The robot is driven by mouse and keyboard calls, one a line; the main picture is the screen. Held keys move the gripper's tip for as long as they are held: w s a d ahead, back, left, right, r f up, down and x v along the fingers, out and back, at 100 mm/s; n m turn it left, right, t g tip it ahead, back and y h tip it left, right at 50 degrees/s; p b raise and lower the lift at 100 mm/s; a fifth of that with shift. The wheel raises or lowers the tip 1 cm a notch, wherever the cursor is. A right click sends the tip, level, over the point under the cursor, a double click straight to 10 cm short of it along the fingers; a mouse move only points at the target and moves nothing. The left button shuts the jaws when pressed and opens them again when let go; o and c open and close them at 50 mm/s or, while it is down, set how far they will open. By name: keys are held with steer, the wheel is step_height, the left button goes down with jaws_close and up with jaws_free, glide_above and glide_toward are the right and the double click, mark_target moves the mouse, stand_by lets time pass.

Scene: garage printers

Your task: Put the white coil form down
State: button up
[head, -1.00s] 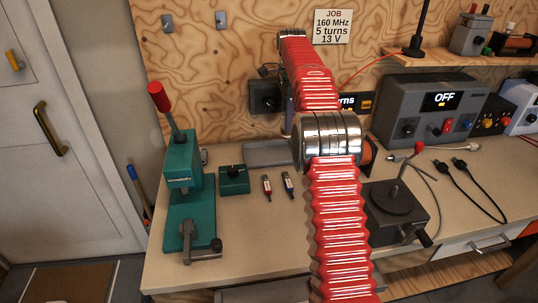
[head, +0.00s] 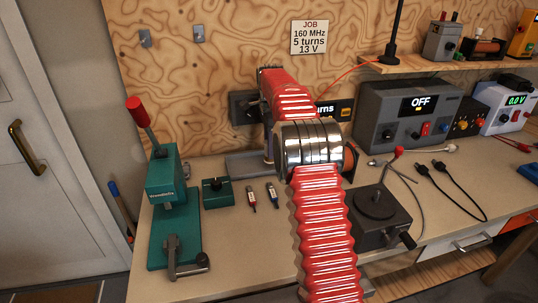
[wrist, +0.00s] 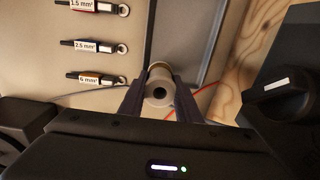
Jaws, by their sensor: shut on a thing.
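The white coil form (wrist: 160,90) is a short pale cylinder with a dark hole in its end, seen end-on in the wrist view. My gripper (wrist: 160,88) is shut on it, with one dark finger on each side. Behind the form lies a grey tray (wrist: 182,40) on the bench; I cannot tell whether the form touches it. In the head view the tray (head: 248,164) shows beside my arm, at the back of the bench. The coil form and my gripper are hidden behind my red arm there.
Labelled tools (wrist: 92,45) lie left of the tray. A black knob (wrist: 285,92) is close on the right in the wrist view. A teal press (head: 172,205), a small teal block (head: 217,193) and a dark turntable box (head: 380,215) stand on the bench (head: 250,240).

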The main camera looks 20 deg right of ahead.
steer(key=shift+f, duration=1.6)
steer(key=shift+f, duration=0.3)
steer(key=o, duration=1.2)
steer(key=shift+r, duration=0.1)
step_height(320, 180, up, 12)
steer(key=shift+r, duration=0.25)
